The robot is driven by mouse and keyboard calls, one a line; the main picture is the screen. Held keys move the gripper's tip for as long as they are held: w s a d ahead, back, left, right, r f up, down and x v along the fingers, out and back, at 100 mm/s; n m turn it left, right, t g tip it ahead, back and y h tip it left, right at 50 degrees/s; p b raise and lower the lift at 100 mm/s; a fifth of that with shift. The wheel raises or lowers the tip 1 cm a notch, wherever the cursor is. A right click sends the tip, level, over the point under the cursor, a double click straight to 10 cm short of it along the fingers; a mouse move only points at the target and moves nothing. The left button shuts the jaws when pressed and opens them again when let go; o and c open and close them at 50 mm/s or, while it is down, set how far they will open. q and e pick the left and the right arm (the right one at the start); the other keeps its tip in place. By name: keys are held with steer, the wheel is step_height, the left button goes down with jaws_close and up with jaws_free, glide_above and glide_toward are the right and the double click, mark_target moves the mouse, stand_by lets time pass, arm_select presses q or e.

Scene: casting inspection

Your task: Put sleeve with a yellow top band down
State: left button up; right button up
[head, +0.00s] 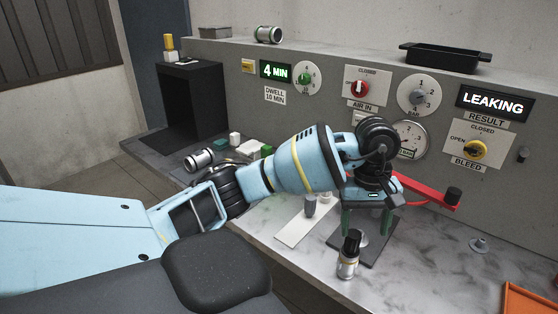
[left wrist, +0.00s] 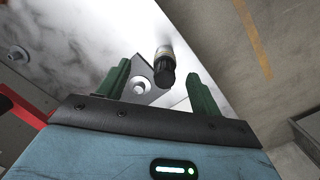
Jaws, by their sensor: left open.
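A metal sleeve (head: 347,262) with a black upper part and a thin yellowish band stands upright on the marbled bench (head: 420,262), at the front edge of a dark grey plate (head: 372,250). My left gripper (head: 367,222) is open, its green fingers pointing down above the plate. One finger is close behind the sleeve in the head view. In the left wrist view, the sleeve (left wrist: 164,64) shows between and beyond the open fingers of the left gripper (left wrist: 160,85), and nothing is held. I cannot tell whether a finger touches it. My right gripper is not in view.
A red arm (head: 428,190) with a black knob reaches out right of the gripper. A white strip (head: 298,226) lies left of the plate. Another sleeve (head: 198,160) lies farther left. An orange tray (head: 528,301) is at lower right. The bench between plate and tray is mostly clear.

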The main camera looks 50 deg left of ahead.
arm_select(q)
steer(key=s+d+f+n+h, duration=0.2)
steer(key=s+d+n+h, duration=0.1)
steer(key=d+n+h, duration=0.4)
steer(key=s+d+f+n+h, duration=0.1)
steer(key=s+d+n+h, duration=0.1)
steer(key=s+d+h, duration=0.45)
steer(key=s+d+f+n+h, duration=0.15)
steer(key=d+n+h, duration=0.3)
steer(key=d, duration=0.45)
steer(key=s+a+f+n+t+y, duration=0.1)
steer(key=a+f+n+t+y, duration=0.3)
steer(key=n, duration=0.7)
steer(key=a+f+n+t+y, duration=0.2)
steer(key=f+n+t+y, duration=0.35)
steer(key=n, duration=0.65)
steer(key=s+a+f+n+t+y, duration=0.1)
steer(key=a+f+n+t+y, duration=0.25)
steer(key=f+n+t, duration=0.55)
steer(key=s+a+f+n+g+y, duration=0.2)
steer(key=s+f+n+g, duration=0.3)
steer(key=s+n, duration=0.2)
steer(key=s+a+f+n+g+y, duration=0.2)
steer(key=s+f+n+g, duration=0.3)
steer(key=s+n, duration=0.3)
steer(key=s+a+f, duration=0.1)
steer(key=s, duration=0.2)
steer(key=shift+a+f, duration=0.25)
steer(key=shift+a, duration=0.05)
